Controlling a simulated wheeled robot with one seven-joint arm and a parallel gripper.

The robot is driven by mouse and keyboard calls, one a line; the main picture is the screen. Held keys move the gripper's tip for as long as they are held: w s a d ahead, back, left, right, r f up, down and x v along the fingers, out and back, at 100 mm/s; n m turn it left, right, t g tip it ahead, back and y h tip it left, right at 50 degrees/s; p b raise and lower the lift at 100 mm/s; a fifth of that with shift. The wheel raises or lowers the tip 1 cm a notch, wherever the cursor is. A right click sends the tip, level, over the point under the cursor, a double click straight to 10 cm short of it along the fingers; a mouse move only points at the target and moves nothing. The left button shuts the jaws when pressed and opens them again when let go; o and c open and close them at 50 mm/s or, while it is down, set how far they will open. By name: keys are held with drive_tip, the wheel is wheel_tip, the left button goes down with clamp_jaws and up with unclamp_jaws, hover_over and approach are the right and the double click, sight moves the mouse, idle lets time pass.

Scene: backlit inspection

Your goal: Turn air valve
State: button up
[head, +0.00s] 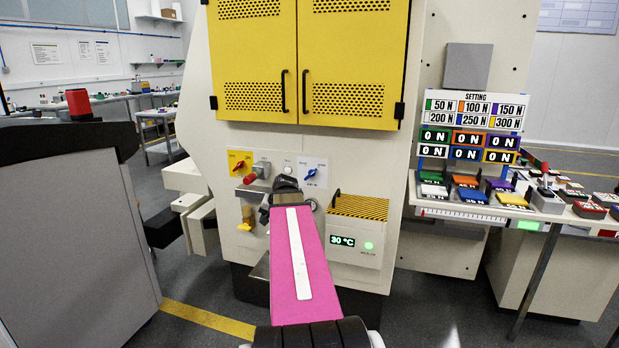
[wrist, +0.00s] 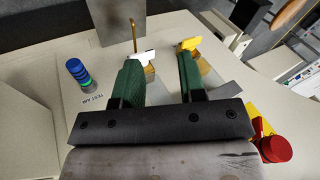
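A yellow valve handle (wrist: 188,44) on a brass body shows in the wrist view, just beyond the tip of my right-hand finger. A yellow fitting (head: 245,221) low on the machine's front, left of my arm in the head view, looks like the same handle. My gripper (wrist: 160,62) has two green fingers set apart, with nothing held between them. A white-tipped piece (wrist: 146,56) lies at the left finger's tip. I cannot tell whether either finger touches anything. In the head view, my pink arm hides the fingers and part of the panel.
A red knob on a yellow plate (head: 240,163) and a blue knob (head: 310,174) sit above; the red knob (wrist: 276,149) is close beside my gripper. A blue-banded cylinder (wrist: 77,71) stands left of the fingers. A grey cabinet (head: 75,220) stands left.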

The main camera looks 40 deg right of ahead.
drive_tip(key=d+r+m+t, duration=0.2)
drive_tip(key=d+r, duration=0.6)
drive_tip(key=d, duration=0.3)
drive_tip(key=m+t+h, duration=0.1)
drive_tip(key=m+t, duration=0.2)
approach(311, 175)
drive_tip(key=x, duration=1.1)
clamp_jaws()
